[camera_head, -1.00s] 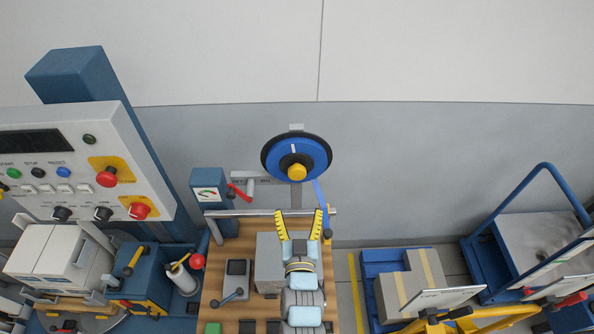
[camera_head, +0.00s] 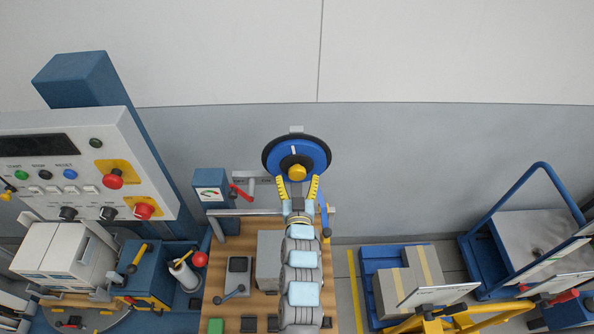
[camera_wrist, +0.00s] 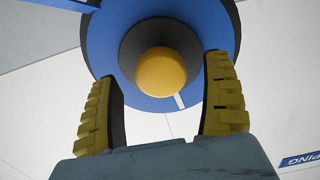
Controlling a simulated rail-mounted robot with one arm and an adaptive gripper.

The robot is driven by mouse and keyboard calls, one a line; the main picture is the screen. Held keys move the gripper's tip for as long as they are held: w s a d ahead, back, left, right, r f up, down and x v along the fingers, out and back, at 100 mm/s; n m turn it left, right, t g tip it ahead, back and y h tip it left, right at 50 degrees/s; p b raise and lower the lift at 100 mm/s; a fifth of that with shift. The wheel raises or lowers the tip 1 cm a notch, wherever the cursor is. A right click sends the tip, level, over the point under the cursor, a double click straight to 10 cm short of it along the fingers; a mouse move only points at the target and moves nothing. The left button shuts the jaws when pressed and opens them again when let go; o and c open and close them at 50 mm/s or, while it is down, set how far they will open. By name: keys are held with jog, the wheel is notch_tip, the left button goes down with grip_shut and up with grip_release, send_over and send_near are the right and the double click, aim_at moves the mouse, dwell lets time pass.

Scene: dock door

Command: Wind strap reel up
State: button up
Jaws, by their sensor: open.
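The strap reel (camera_head: 272,157) is a blue disc with a black rim, mounted on the wall above the wooden bench. It has a dark hub, a yellow knob (camera_head: 297,173) at its centre and a white mark above the knob. A blue strap (camera_head: 325,214) hangs down at its right side. My gripper (camera_head: 299,184) is open, its yellow fingers just below the knob. In the wrist view the knob (camera_wrist: 165,74) sits beyond and between the two fingertips (camera_wrist: 165,72), with a gap on each side. The fingers do not touch it there.
A blue gauge box with a red lever (camera_head: 241,193) stands left of the reel. A metal rail (camera_head: 247,212) runs along the bench's back edge. A grey box (camera_head: 269,258) stands beside my arm.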

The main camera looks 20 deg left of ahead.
jog(key=shift+x, duration=0.85)
jog(key=shift+w+a, duration=0.15)
jog(key=shift+w, duration=0.25)
jog(key=c, duration=1.3)
jog(key=shift+f, duration=0.1)
